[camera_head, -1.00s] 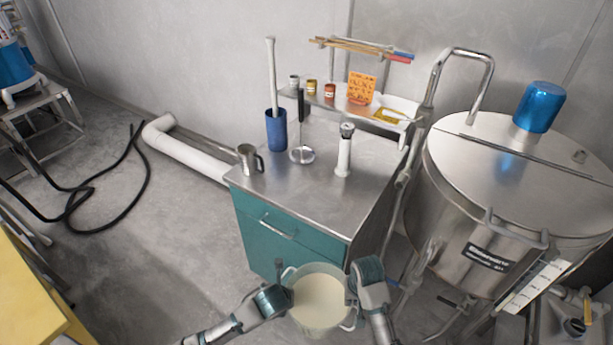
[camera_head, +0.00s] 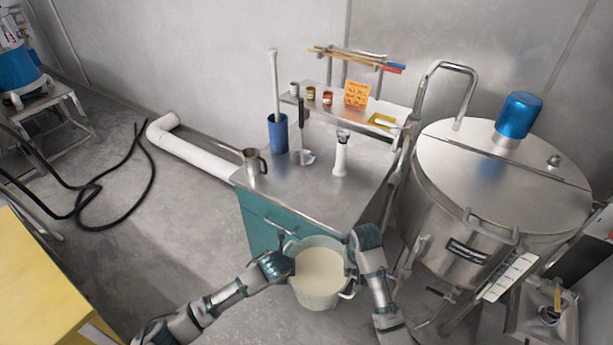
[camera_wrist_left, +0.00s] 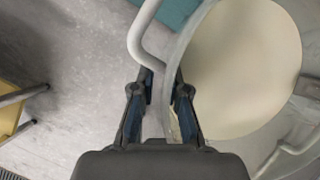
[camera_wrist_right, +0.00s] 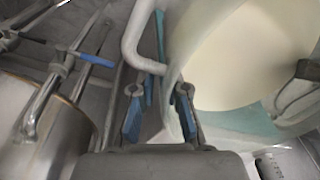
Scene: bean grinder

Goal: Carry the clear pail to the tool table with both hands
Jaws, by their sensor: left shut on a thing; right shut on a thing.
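The clear pail (camera_head: 318,296) holds a cream-coloured content and hangs between my two grippers in front of the tool table (camera_head: 310,196), a steel top on a teal cabinet. My left gripper (camera_head: 288,262) is shut on the pail's left side. In the left wrist view its fingers (camera_wrist_left: 160,98) close by the pail's rim and side handle (camera_wrist_left: 140,42). My right gripper (camera_head: 350,262) is shut on the right side. In the right wrist view its fingers (camera_wrist_right: 160,105) close by the rim and handle (camera_wrist_right: 135,45). The pail's bottom is apart from the tabletop.
On the tool table stand a steel jug (camera_head: 254,162), a blue holder (camera_head: 278,133) and a white-handled tool (camera_head: 340,155). The tabletop's front part is clear. A large steel tank (camera_head: 495,190) stands close on the right. A yellow table (camera_head: 35,285) is at lower left.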

